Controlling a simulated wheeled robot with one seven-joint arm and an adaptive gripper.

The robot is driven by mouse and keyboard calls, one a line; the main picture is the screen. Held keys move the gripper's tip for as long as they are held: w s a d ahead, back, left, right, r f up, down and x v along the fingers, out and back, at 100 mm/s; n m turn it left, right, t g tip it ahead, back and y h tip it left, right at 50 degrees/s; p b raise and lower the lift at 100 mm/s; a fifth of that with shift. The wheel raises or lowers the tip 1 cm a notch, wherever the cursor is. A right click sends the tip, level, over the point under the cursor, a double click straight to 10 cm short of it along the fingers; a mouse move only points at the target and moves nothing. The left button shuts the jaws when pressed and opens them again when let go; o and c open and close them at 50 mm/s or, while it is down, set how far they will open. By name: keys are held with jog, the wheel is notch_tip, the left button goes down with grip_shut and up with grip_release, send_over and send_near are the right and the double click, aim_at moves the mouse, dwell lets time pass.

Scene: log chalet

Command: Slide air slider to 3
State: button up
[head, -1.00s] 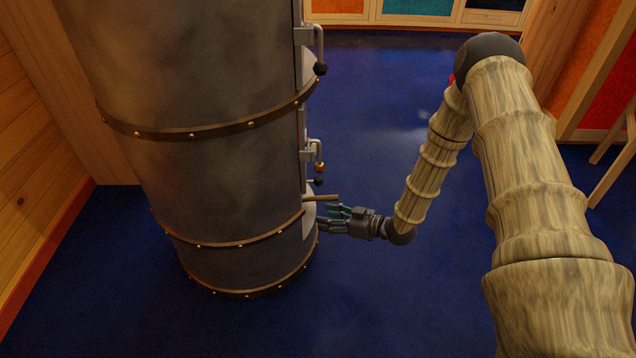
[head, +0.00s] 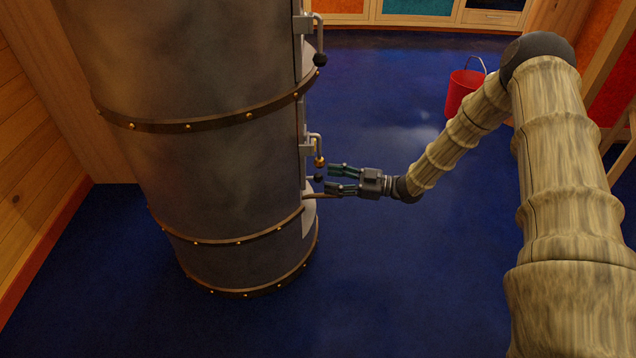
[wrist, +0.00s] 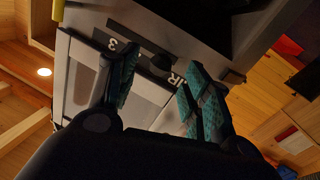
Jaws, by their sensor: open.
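The stove is a tall, dark metal cylinder (head: 200,180) with riveted bands, left of centre in the head view. A small black knob (head: 318,178) sticks out from its right side, probably the air slider. In the wrist view a pale plate (wrist: 130,37) carries a "3" and letters that seem to end in "IR". A dark shape (wrist: 162,61) shows between these marks; the slider's exact setting cannot be told. My gripper (head: 331,178) is open, its fingers pointing at the knob from the right. In the wrist view my gripper (wrist: 160,66) has its fingers either side of the dark shape.
A brass-coloured knob (head: 320,162) and a higher black-ended handle (head: 320,59) are on the same side of the stove. A rod (head: 315,196) sticks out just below my gripper. A red bucket (head: 462,92) stands behind my arm. Blue floor (head: 400,290) is clear at the front.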

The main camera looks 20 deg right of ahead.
aim_at(319, 178)
jog(key=shift+b+x, duration=0.8)
jog(key=shift+x, duration=1.6)
grip_shut()
